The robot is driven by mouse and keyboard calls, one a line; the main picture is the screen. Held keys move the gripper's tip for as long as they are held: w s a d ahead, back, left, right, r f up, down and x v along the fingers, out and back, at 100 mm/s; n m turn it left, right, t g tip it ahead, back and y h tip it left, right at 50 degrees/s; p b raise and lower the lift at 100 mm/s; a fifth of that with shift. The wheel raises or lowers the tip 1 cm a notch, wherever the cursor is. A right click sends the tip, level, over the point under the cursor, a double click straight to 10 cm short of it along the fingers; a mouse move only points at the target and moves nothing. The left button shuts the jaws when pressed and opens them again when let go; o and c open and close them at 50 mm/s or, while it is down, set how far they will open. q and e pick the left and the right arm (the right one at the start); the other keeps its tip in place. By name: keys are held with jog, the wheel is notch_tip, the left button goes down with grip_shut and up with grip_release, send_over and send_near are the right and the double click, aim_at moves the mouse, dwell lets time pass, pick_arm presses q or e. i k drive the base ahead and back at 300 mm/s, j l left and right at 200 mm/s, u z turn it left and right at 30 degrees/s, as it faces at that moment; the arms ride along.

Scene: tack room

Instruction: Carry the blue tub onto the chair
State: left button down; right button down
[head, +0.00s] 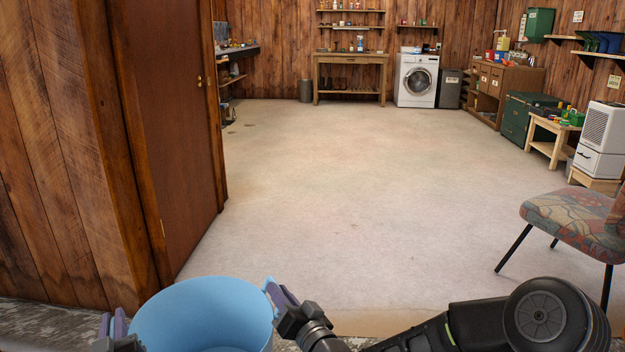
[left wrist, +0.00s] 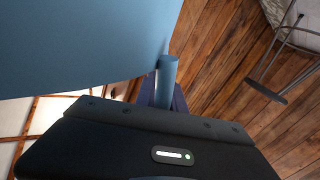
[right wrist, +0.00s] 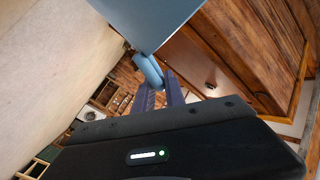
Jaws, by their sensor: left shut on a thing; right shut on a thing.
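The light blue tub (head: 205,312) is held low at the bottom of the head view, between my two grippers. My left gripper (head: 112,326) is shut on the tub's left side; in the left wrist view its fingers close on a blue handle (left wrist: 167,72) beside the tub wall (left wrist: 80,40). My right gripper (head: 280,298) is shut on the handle at the tub's right side, and the right wrist view shows its fingers on that handle (right wrist: 149,70). The chair (head: 575,222) has a patterned seat and dark legs and stands at the right, apart from the tub. The tub's lower part is cut off.
A wooden wall (head: 60,150) and a brown door (head: 165,110) stand close on the left. The pale floor (head: 330,190) ahead is clear. A small wooden table (head: 553,130) and a white appliance (head: 603,140) stand beyond the chair. A washing machine (head: 416,80) is at the back.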

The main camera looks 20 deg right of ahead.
aim_at(589, 208)
jog(key=i+l+z, duration=0.1)
jog(key=i+z, duration=0.25)
jog(key=i, duration=0.3)
jog(key=i+z, duration=0.4)
jog(key=i, duration=0.3)
jog(key=i+z, duration=0.25)
jog(key=i, duration=0.35)
jog(key=i+j+z, duration=0.2)
jog(key=i, duration=0.4)
jog(key=i+l+z, duration=0.15)
jog(key=i+z, duration=0.2)
jog(key=z, duration=0.15)
jog(key=i+z, duration=0.45)
jog(key=i+j+z, duration=0.15)
jog(key=i+z, duration=0.15)
jog(key=z, duration=0.85)
